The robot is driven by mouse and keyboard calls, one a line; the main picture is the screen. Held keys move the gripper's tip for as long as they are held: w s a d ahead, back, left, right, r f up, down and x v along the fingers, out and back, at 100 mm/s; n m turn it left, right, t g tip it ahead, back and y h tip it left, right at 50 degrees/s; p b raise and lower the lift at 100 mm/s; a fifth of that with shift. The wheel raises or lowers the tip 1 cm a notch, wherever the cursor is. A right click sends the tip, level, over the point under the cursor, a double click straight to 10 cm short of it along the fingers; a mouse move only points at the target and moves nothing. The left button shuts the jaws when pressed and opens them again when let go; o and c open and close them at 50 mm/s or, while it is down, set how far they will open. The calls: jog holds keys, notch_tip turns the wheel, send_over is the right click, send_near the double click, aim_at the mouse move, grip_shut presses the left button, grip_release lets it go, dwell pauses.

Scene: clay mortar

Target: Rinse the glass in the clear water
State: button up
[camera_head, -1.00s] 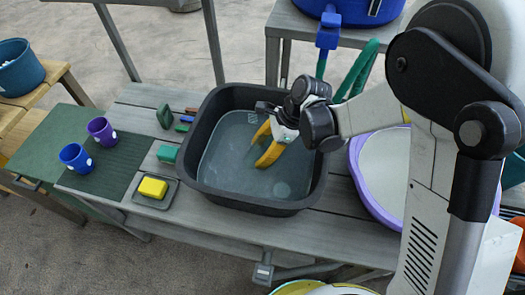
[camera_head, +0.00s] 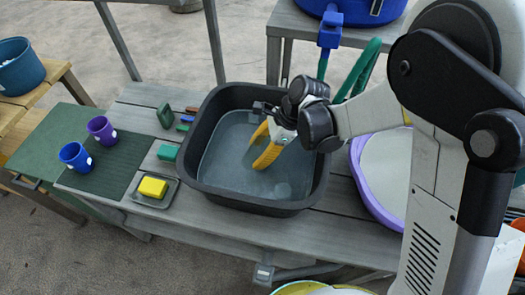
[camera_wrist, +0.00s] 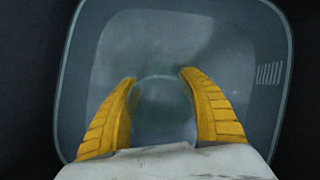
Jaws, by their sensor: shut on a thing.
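My gripper (camera_head: 263,146) has yellow fingers and reaches down into the dark grey basin (camera_head: 203,172) that holds greyish, see-through water (camera_head: 225,158). In the wrist view my gripper (camera_wrist: 159,77) is closed around a clear, round glass (camera_wrist: 162,112), with one finger on each side. The glass is faint against the water, and its rim shows as a pale arc between the fingertips. In the head view the glass is hard to make out, being see-through and partly behind the fingers. I cannot tell how deep it sits.
A purple tub (camera_head: 364,185) stands right of the basin, partly behind my arm. A blue tub with a tap (camera_head: 330,30) is on the table behind. Left are a yellow sponge (camera_head: 152,187) on a tray, a purple cup (camera_head: 101,130) and a blue cup (camera_head: 75,156) on a green mat (camera_head: 105,178).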

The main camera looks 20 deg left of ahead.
jog(key=shift+w+d, duration=0.4)
jog(key=shift+d, duration=0.05)
jog(key=shift+r, duration=0.1)
notch_tip(320, 180, up, 19)
jog(key=p, duration=1.3)
jog(key=shift+r, duration=0.2)
dwell(0.6)
